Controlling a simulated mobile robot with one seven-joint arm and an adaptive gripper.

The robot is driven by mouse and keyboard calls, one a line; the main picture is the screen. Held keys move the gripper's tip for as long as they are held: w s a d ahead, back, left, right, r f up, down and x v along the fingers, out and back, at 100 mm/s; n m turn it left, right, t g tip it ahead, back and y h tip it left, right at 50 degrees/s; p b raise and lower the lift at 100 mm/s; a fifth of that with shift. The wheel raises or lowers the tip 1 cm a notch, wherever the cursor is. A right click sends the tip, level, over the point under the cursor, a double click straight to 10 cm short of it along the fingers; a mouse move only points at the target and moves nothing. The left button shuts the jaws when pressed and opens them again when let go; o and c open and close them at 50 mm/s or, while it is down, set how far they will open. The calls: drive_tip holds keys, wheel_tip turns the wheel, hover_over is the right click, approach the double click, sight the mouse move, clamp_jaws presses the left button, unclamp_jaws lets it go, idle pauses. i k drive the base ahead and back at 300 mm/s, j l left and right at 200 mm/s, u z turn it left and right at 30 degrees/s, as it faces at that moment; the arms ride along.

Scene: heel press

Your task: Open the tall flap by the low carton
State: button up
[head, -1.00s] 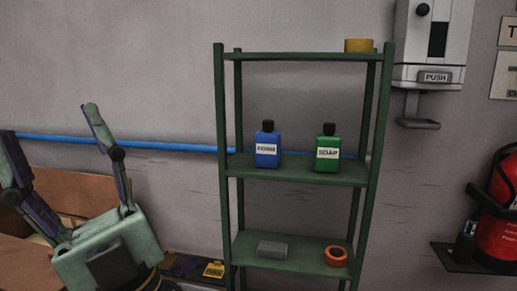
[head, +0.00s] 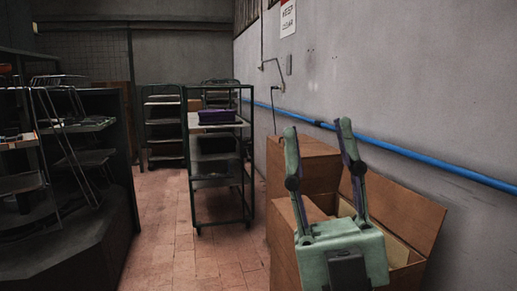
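My gripper (head: 317,127) is at the lower right of the head view, fingers pointing up and spread apart with nothing between them. It appears in front of an open brown carton (head: 283,240), hiding much of its inside. A brown flap or panel (head: 415,214) stands at this carton's right side, leaning out toward the wall. A taller brown carton (head: 303,172) stands just behind, against the wall; its top looks closed. I cannot tell whether the gripper touches any cardboard. The cartons' lower parts are cut off or hidden.
A blue pipe (head: 410,155) runs along the right wall. A green wheeled rack (head: 220,165) with a purple bin (head: 216,116) stands ahead. Dark shelving with wire racks (head: 75,150) fills the left. The tiled floor (head: 175,245) between is clear.

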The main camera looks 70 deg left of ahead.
sight(317, 150)
drive_tip(key=j+u, duration=0.1)
drive_tip(key=u, duration=1.75)
drive_tip(key=i+j, duration=0.3)
drive_tip(key=i, duration=0.2)
drive_tip(key=i+j+u, duration=0.1)
drive_tip(key=i+j, duration=0.2)
drive_tip(key=i, duration=0.15)
drive_tip(key=i+j, duration=0.25)
drive_tip(key=i, duration=0.25)
drive_tip(key=i+j, duration=0.25)
drive_tip(key=i, duration=0.25)
drive_tip(key=i+j+u, duration=0.1)
drive_tip(key=i+j, duration=0.2)
drive_tip(key=i, duration=0.2)
drive_tip(key=i+j, duration=0.2)
drive_tip(key=i, duration=0.3)
drive_tip(key=i+j+u, duration=0.1)
drive_tip(key=i, duration=0.45)
drive_tip(key=j, duration=0.1)
